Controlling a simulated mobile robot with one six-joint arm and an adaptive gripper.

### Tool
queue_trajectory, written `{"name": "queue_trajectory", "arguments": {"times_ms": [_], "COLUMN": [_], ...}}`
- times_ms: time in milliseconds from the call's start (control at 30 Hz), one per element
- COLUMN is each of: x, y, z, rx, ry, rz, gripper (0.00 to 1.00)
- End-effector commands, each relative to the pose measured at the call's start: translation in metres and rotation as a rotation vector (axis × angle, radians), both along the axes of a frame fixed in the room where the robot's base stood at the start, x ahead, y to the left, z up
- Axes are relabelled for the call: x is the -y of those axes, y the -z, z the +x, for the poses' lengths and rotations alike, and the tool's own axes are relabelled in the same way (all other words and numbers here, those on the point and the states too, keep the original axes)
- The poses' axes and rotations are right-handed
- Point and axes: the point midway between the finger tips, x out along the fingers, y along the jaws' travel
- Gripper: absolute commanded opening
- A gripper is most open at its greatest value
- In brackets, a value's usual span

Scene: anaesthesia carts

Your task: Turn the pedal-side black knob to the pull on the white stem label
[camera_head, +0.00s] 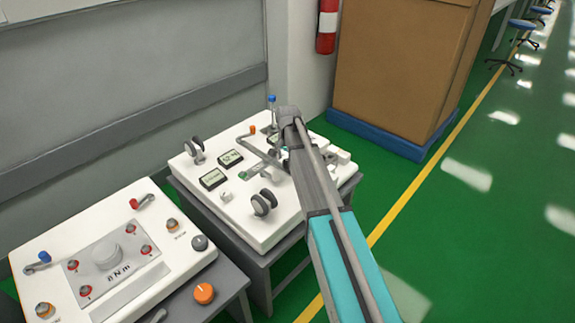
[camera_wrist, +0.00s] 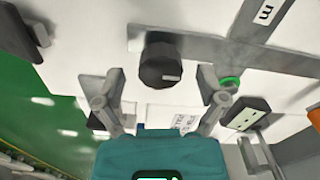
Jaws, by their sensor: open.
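The black knob (camera_wrist: 158,58) is in the upper middle of the wrist view, on a white panel (camera_wrist: 100,45). It is round, with a short light mark on its face toward my gripper. My gripper (camera_wrist: 161,76) is open, one finger on each side of the knob, with visible gaps; I cannot tell how deep the fingers reach. A small white label with dark print (camera_wrist: 170,118) lies between the fingers, its words too small to read. I cannot make out the pull. In the head view my arm's end hides the knob.
In the head view, two white panels (camera_head: 235,225) (camera_head: 185,262) stand on carts, with a cardboard box (camera_head: 400,70) behind.

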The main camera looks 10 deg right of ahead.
Motion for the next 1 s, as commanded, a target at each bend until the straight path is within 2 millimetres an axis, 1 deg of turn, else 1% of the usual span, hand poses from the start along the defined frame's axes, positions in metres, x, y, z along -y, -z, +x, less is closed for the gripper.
{"name": "queue_trajectory", "arguments": {"times_ms": [100, 467, 500, 567, 600, 767, 900, 933, 1000], "x": [-0.0001, -0.0003, -0.0003, -0.0003, -0.0003, -0.0003, -0.0002, -0.0001, -0.0001], "y": [0.0044, 0.0046, 0.0046, 0.0046, 0.0046, 0.0046, 0.0046, 0.0046, 0.0047], "z": [0.0000, 0.0000, 0.0000, 0.0000, 0.0000, 0.0000, -0.0001, -0.0001, -0.0002], "rx": [0.000, 0.000, 0.000, 0.000, 0.000, 0.000, 0.000, 0.000, -0.001], "ry": [0.000, 0.000, 0.000, 0.000, 0.000, 0.000, 0.000, 0.000, -0.001], "rz": [0.000, 0.000, 0.000, 0.000, 0.000, 0.000, 0.000, 0.000, -0.001], "gripper": [0.90, 0.90, 0.87, 0.75, 0.68, 0.38, 0.12, 0.08, 0.08]}}
